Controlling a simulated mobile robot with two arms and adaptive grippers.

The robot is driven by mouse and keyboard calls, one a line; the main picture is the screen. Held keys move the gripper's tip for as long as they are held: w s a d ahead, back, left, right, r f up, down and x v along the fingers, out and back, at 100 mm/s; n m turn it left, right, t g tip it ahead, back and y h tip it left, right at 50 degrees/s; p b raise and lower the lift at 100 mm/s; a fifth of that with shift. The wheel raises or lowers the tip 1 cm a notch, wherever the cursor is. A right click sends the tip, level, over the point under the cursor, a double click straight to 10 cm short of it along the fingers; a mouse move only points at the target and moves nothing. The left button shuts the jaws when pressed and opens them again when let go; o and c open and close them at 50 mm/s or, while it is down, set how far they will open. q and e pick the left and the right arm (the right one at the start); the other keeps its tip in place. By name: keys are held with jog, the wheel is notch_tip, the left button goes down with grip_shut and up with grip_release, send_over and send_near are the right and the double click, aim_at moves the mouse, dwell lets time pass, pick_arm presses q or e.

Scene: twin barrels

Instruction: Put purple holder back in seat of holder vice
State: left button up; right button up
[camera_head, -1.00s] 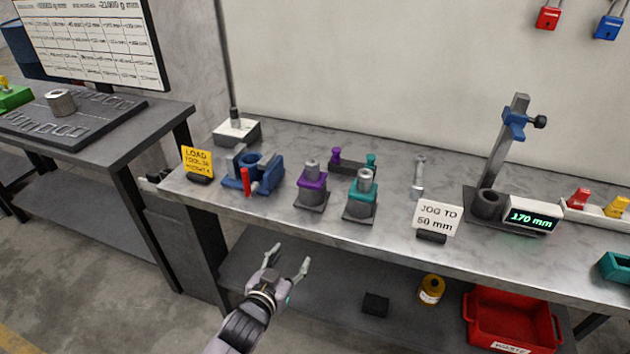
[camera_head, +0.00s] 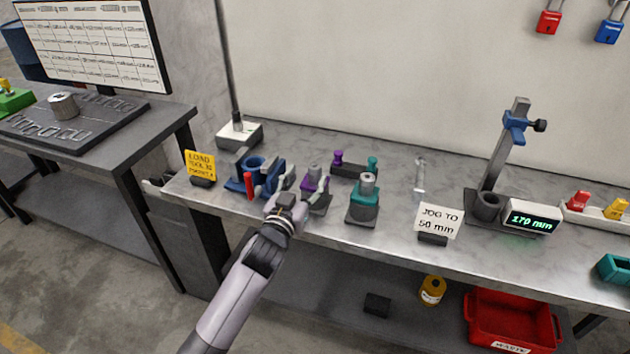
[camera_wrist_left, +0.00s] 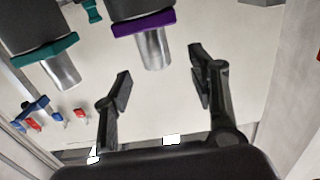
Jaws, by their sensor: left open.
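The purple holder (camera_head: 313,180), a dark body with a purple collar and grey top, stands upright on the workbench. In the left wrist view the purple holder (camera_wrist_left: 146,28) shows upside down, its metal end between the lines of my fingers. My left gripper (camera_head: 297,188) is open at the front of the holder, its fingers around or beside it; contact cannot be told. It also shows open in the left wrist view (camera_wrist_left: 160,82). The blue holder vice (camera_head: 254,165) with a red handle (camera_head: 248,186) stands just left of the holder; its seat looks empty. My right gripper is not in view.
A teal holder (camera_head: 364,198) stands close on the right. Behind is a dark rack (camera_head: 354,170) with purple and teal knobs. A yellow sign (camera_head: 200,165) stands left of the vice, a white sign (camera_head: 438,219) farther right. Bare bench lies between the teal holder and white sign.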

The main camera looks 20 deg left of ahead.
aim_at(312, 170)
pick_arm(q)
jog(key=shift+w+d+r+p, duration=0.15)
jog(key=shift+w+p, duration=0.15)
jog(key=shift+w, duration=1.2)
jog(key=shift+w+d+r+p, duration=0.15)
jog(key=shift+w+p, duration=0.1)
jog(key=shift+w, duration=1.2)
grip_shut()
jog(key=shift+r, duration=0.1)
